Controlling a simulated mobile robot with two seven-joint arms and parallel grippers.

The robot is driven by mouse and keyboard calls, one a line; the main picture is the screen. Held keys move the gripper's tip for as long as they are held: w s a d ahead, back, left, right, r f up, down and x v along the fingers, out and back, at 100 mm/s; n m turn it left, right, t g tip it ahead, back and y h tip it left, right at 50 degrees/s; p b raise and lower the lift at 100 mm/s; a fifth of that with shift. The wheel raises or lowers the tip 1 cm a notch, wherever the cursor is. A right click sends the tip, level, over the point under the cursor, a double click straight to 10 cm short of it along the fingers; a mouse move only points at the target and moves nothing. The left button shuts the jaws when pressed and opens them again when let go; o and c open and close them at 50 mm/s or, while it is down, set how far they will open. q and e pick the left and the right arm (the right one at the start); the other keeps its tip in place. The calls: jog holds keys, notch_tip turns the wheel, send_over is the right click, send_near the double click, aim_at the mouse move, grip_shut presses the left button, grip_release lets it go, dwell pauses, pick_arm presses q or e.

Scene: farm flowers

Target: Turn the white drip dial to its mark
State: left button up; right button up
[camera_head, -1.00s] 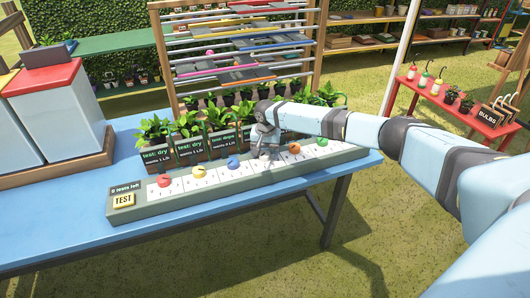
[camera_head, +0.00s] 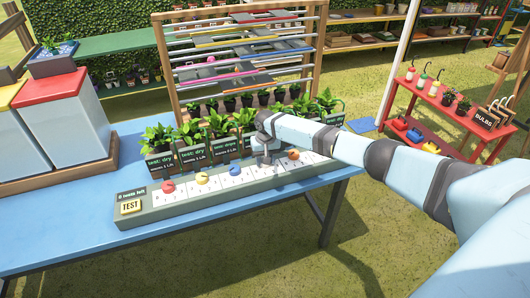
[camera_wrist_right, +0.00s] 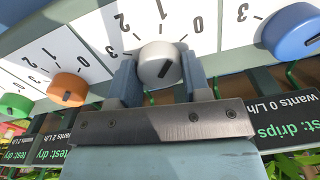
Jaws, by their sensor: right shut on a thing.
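The white dial (camera_wrist_right: 160,65) sits on the panel between the two fingers of my right gripper (camera_wrist_right: 160,80) in the right wrist view. The fingers are shut on its sides. No separate target mark can be made out. In the head view my right gripper (camera_head: 264,158) reaches down onto the grey dial panel (camera_head: 150,213) and hides most of the white dial. My left gripper is not in view.
The blue dial (camera_wrist_right: 290,34) and orange dial (camera_wrist_right: 67,89) flank the white one, with a green dial (camera_wrist_right: 14,106) beyond. Red (camera_head: 168,186) and yellow (camera_head: 201,180) dials and a TEST button (camera_head: 131,206) lie further left. Potted plants with signs (camera_head: 160,163) stand close behind.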

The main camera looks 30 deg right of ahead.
jog(key=n, duration=0.2)
jog(key=shift+n+p, duration=0.35)
jog(key=shift+n, duration=0.05)
jog(key=n, duration=0.4)
jog(key=shift+a+n+p, duration=0.1)
jog(key=shift+n+p, duration=0.2)
jog(key=n, duration=0.3)
jog(key=shift+n, duration=0.7)
jog(key=o, duration=0.9)
jog(key=shift+r, duration=0.15)
